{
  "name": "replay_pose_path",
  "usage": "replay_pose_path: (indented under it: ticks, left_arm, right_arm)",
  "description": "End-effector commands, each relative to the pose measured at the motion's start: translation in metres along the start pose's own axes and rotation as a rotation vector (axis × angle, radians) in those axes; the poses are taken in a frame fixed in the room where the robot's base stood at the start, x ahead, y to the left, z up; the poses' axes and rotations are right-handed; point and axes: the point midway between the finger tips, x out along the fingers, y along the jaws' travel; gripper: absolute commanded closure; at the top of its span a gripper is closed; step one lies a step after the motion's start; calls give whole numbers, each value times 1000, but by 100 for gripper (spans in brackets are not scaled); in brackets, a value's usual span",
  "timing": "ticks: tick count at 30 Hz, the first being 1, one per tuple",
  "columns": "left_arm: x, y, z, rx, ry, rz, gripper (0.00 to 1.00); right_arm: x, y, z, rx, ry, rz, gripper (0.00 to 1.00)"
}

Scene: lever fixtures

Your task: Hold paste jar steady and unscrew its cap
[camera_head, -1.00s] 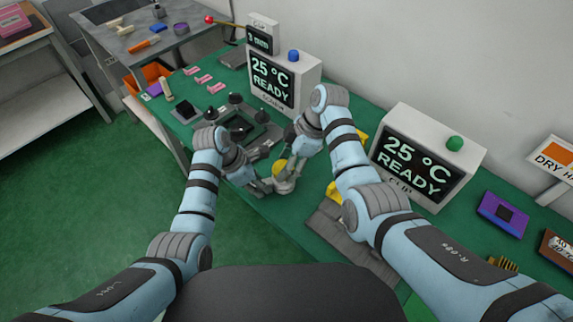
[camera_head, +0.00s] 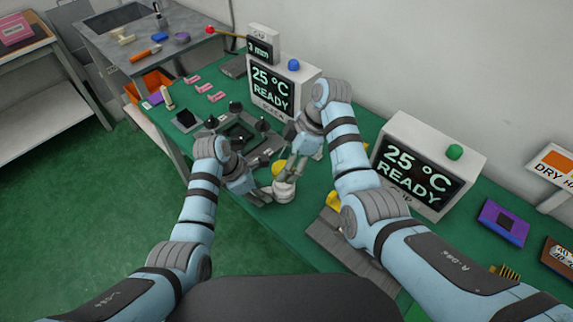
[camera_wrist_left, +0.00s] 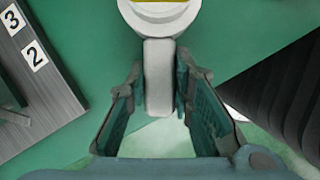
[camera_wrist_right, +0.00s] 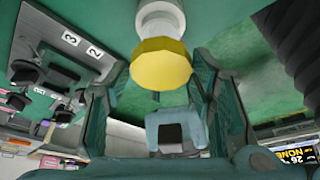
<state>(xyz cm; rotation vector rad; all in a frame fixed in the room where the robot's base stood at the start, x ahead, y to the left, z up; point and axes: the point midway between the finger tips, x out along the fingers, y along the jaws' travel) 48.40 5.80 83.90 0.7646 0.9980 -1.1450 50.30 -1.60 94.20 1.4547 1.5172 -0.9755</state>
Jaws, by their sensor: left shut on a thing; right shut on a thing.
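The white paste jar (camera_head: 284,192) stands near the front edge of the green bench. My left gripper (camera_head: 262,195) is beside it on the left. In the left wrist view its fingers (camera_wrist_left: 160,95) are on either side of the jar's pale handle (camera_wrist_left: 158,75), shut on it. My right gripper (camera_head: 285,172) is over the jar from above. In the right wrist view the yellow cap (camera_wrist_right: 160,63) is between its fingers (camera_wrist_right: 158,90), with the white jar (camera_wrist_right: 158,20) beyond it.
Two white display boxes stand behind, one with a blue button (camera_head: 293,64), one with a green button (camera_head: 454,152). A dark fixture (camera_head: 240,135) with black knobs lies left of the jar. A grey ribbed mat (camera_head: 345,240) lies to the right.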

Motion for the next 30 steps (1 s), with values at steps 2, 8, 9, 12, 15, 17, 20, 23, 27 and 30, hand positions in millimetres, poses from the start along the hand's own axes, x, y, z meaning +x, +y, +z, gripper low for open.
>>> replay_pose_path:
  ticks: [2, 8, 9, 12, 15, 17, 20, 23, 27, 30]
  left_arm:
    - [0, 0, 0, 0, 0, 0, 69]
    - [0, 0, 0, 0, 0, 0, 55]
    - [0, 0, 0, 0, 0, 0, 55]
    - [0, 0, 0, 0, 0, 0, 55]
    - [-5, 1, 0, 0, -1, 2, 55]
    - [-13, 1, 0, 0, -2, 4, 55]
    - [-37, 2, 0, 0, -1, 6, 55]
    - [-66, 1, 0, 1, -1, 6, 55]
    - [-100, 2, 0, 1, -1, 5, 55]
    - [-115, 1, 0, 1, -1, 3, 55]
  right_arm:
    - [0, 0, 0, 0, 0, 0, 83]
    - [0, 0, 0, 0, 0, 0, 83]
    - [0, 0, 0, 0, 0, 0, 83]
    - [0, 0, 0, 0, 0, 0, 83]
    - [0, 0, 0, 0, 0, 0, 83]
    - [0, 0, 0, 0, 0, 0, 83]
    - [0, 0, 0, 0, 0, 0, 83]
    - [0, 0, 0, 0, 0, 0, 83]
    - [0, 0, 0, 0, 0, 0, 83]
    - [0, 0, 0, 0, 0, 0, 90]
